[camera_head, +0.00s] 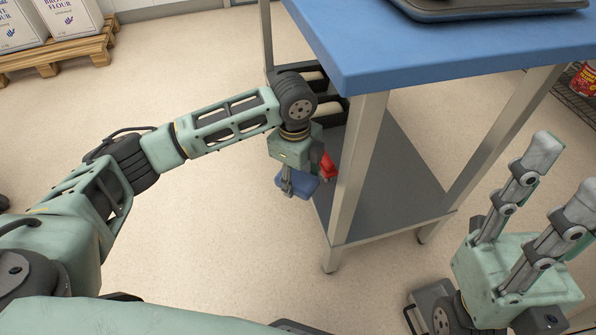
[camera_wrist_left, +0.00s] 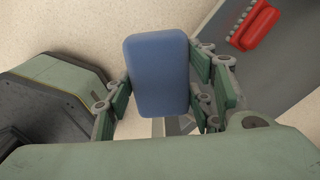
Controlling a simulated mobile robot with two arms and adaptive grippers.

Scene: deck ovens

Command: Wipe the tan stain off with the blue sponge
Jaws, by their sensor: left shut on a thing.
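The blue sponge (camera_head: 300,186) is held by my left gripper (camera_head: 287,183), beside the left side of the table and above the floor. In the left wrist view the sponge (camera_wrist_left: 158,75) stands lengthwise between the fingers of my left gripper (camera_wrist_left: 160,90), which is shut on it. My right gripper (camera_head: 567,177) is at the lower right with its two fingers pointing up, spread apart and empty. I see no tan stain in either view.
A blue-topped table (camera_head: 440,45) on metal legs carries a dark tray (camera_head: 485,8). Its grey lower shelf (camera_head: 390,190) holds a red object (camera_head: 328,166). Flour bags (camera_head: 70,15) stand on a wooden pallet (camera_head: 60,52) at upper left. The floor between is clear.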

